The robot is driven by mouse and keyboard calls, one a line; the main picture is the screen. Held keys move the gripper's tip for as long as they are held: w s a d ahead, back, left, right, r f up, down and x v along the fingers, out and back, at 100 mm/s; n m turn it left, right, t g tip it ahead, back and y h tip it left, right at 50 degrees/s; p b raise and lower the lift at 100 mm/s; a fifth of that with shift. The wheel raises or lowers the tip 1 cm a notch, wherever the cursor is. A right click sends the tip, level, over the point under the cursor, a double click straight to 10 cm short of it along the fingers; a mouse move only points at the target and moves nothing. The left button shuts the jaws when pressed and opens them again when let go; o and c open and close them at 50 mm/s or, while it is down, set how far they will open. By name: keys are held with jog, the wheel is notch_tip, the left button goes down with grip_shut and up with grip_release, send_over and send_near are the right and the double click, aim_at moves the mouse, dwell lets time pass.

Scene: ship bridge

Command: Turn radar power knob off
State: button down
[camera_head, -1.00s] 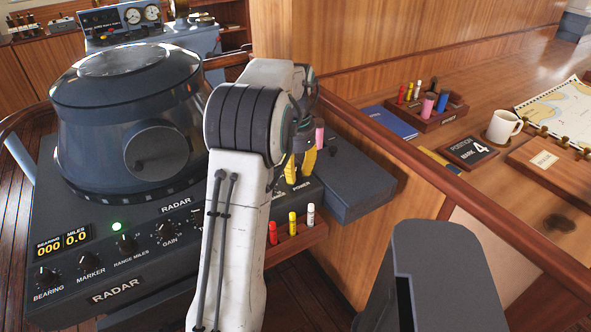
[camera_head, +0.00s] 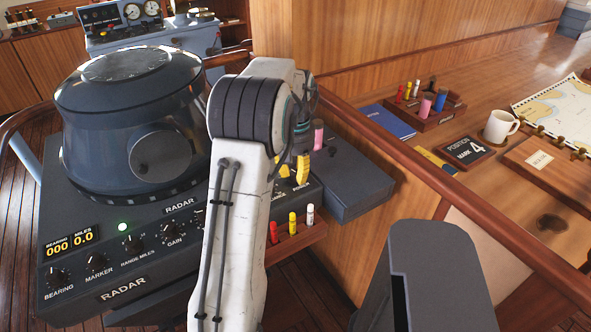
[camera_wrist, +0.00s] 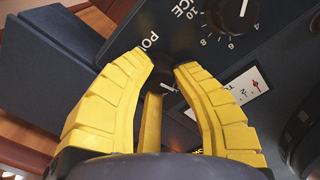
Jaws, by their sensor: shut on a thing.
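The dark radar console (camera_head: 100,235) fills the left of the head view, and its lit green lamp (camera_head: 124,227) shows. My gripper (camera_head: 292,178), with yellow fingers, is at the right end of its front panel. In the wrist view my gripper (camera_wrist: 163,68) is closed around the radar power knob (camera_wrist: 168,87), beside the partly covered POWER label (camera_wrist: 150,42). In the head view my arm and fingers cover the knob.
A numbered knob (camera_wrist: 232,14) sits close to my fingers on the same panel. A grey box (camera_head: 345,186) adjoins the console's right end. A wooden rack (camera_head: 295,238) with small coloured cylinders is just below. A wooden rail (camera_head: 440,185) borders the chart table at right.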

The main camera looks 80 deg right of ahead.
aim_at(296, 172)
jog(key=n, duration=0.5)
jog(key=shift+a+f+n+p, duration=0.1)
jog(key=shift+f+n+p, duration=0.1)
jog(key=shift+n+p, duration=0.2)
dwell(0.4)
jog(key=c, duration=0.9)
grip_release()
jog(key=shift+r, duration=0.1)
jog(key=shift+c, duration=0.2)
jog(key=shift+r, duration=0.15)
notch_tip(296, 172, up, 12)
dwell(0.3)
